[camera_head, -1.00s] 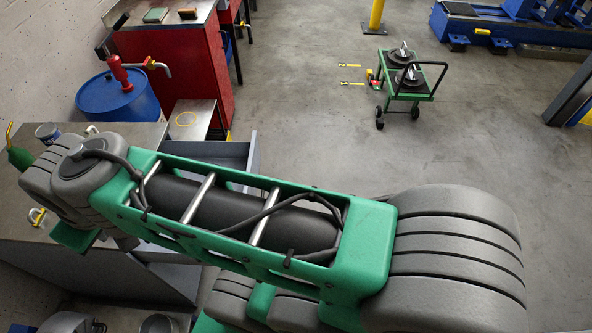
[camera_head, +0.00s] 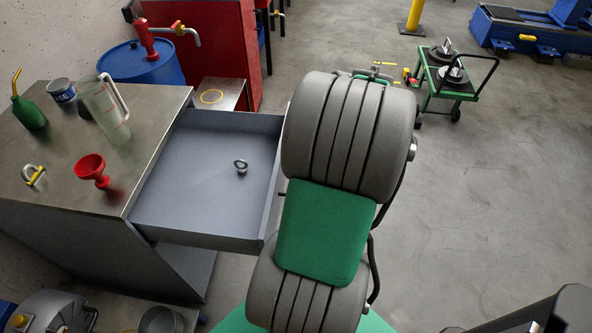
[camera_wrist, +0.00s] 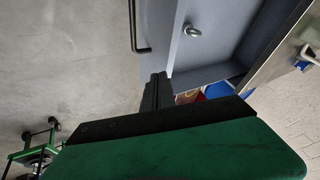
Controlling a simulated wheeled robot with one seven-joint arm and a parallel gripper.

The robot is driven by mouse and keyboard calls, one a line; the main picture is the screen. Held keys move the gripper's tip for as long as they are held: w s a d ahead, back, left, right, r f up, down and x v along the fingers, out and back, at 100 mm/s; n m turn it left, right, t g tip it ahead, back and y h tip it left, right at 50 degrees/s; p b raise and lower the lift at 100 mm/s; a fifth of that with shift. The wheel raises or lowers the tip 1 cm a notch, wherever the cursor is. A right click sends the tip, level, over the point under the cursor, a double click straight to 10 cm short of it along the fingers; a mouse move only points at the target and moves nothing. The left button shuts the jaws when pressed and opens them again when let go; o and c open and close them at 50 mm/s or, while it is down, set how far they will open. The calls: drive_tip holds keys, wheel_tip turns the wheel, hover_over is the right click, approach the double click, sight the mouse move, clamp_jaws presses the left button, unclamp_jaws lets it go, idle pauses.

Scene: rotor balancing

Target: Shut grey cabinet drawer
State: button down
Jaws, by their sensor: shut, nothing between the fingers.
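The grey cabinet (camera_head: 60,235) stands at the left with a bare metal top. Its grey drawer (camera_head: 190,215) is pulled well out to the right, and an eye nut (camera_head: 241,167) lies on its floor. In the wrist view the drawer front (camera_wrist: 160,35) carries a black bar handle (camera_wrist: 134,28), and the eye nut (camera_wrist: 192,30) shows inside. My gripper (camera_wrist: 157,80) is shut and empty. Its fingertips appear close to the drawer front's end, beside the handle; I cannot tell whether they touch. My arm hides the gripper and part of the drawer front in the head view.
On the cabinet top are a green oil can (camera_head: 28,112), a tin (camera_head: 62,92), a clear jug (camera_head: 106,108), a red funnel (camera_head: 92,170) and a shackle (camera_head: 34,176). A blue drum (camera_head: 140,65) stands behind. The floor right of my arm is open, with a green trolley (camera_head: 452,80) beyond.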

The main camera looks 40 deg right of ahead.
drive_tip(key=s+d+f+m+t+b, duration=0.1)
drive_tip(key=s+d+f+m, duration=0.1)
drive_tip(key=s+d+f, duration=0.3)
drive_tip(key=w+a+f, duration=0.1)
drive_tip(key=w+f, duration=0.7)
drive_tip(key=w, duration=0.2)
drive_tip(key=shift+a+f, duration=0.25)
drive_tip(key=shift+a, duration=0.05)
drive_tip(key=shift+w, duration=0.1)
